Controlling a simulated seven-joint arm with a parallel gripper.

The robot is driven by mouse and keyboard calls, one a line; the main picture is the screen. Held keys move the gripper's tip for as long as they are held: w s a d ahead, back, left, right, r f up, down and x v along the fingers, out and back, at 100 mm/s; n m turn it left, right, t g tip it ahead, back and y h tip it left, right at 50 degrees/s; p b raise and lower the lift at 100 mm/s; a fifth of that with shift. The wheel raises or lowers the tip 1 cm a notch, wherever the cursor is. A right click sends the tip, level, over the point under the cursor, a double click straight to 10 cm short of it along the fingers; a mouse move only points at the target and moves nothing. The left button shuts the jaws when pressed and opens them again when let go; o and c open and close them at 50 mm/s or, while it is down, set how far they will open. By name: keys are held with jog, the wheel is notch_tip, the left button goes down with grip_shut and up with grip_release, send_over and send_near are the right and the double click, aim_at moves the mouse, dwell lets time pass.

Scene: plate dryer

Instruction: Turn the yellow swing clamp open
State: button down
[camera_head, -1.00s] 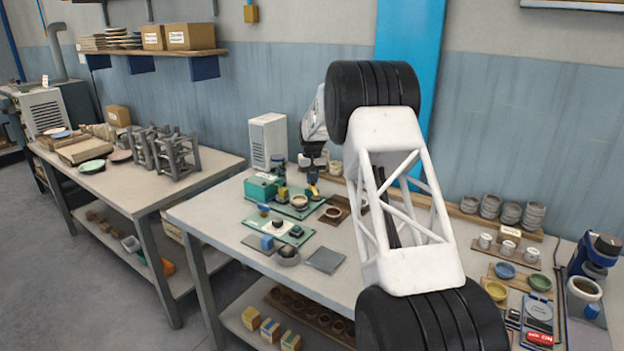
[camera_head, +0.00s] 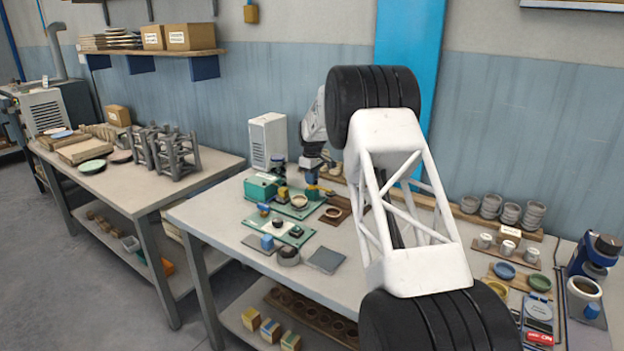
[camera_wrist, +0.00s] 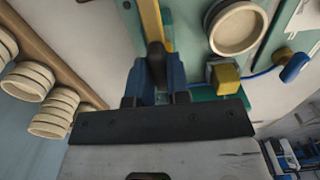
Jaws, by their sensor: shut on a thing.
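The yellow swing clamp (camera_wrist: 150,22) shows in the wrist view as a long yellow bar running up to the top edge. My gripper (camera_wrist: 155,72) has its blue fingers closed around the near end of this bar. In the head view my gripper (camera_head: 312,180) is small and far off, over the back of the bench beside the green fixture. The fingers and my arm hide most of the clamp there. The clamp's pivot cannot be made out.
On the green fixture (camera_head: 289,212) a round beige bowl (camera_wrist: 238,26) and a yellow block (camera_wrist: 225,78) stand close to the right of my fingers. Stacked bowls (camera_wrist: 52,112) are at left in the wrist view. A white box-shaped unit (camera_head: 267,140) stands behind.

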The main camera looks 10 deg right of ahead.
dwell(0.3)
jog(key=c, duration=1.1)
grip_release()
jog(key=shift+r, duration=3.95)
jog(key=shift+s, duration=0.1)
